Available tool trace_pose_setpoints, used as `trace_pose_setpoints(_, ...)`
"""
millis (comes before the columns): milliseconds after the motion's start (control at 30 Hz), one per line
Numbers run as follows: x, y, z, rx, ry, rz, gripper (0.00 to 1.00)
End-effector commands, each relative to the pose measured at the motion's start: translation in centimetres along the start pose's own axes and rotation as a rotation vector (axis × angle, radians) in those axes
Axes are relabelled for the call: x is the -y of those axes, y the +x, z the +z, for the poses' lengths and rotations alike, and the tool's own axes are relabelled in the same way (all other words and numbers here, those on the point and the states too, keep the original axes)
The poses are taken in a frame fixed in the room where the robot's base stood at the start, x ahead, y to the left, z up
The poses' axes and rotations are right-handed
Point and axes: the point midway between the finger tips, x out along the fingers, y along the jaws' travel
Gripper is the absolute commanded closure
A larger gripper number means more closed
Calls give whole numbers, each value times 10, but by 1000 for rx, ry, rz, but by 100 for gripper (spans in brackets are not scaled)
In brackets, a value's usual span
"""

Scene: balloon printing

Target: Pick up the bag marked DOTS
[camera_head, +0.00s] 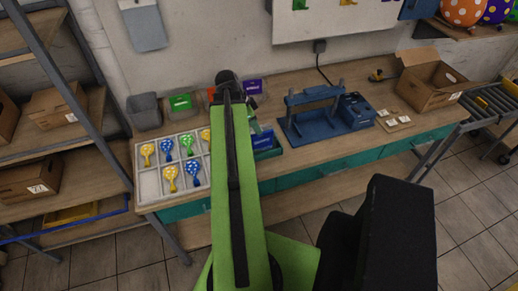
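I cannot read the word DOTS on anything in this view. Small coloured packets or bins stand along the back of the workbench: a green one (180,102), a mostly hidden red one (211,94) and a purple one (252,87). Their labels are too small to read. A divided white tray (150,186) on the bench's left holds several yellow, blue and green dotted balloons. My green arm reaches up across the middle of the view and covers part of the bench. My gripper cannot be made out, so its state and any contact are hidden.
A blue press (312,112) stands mid-bench, with a blue box (356,110) beside it. An open cardboard box (430,82) is at the right, near a roller conveyor (496,104). A grey bin (144,111) stands back left. Shelving is at far left; tiled floor in front is clear.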

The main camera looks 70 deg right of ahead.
Motion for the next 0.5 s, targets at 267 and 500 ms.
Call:
trace_pose_setpoints(267, 0, 17, 0, 0, -1, 0, 64)
trace_pose_setpoints(500, 0, 57, 3, 0, 0, 0, 64)
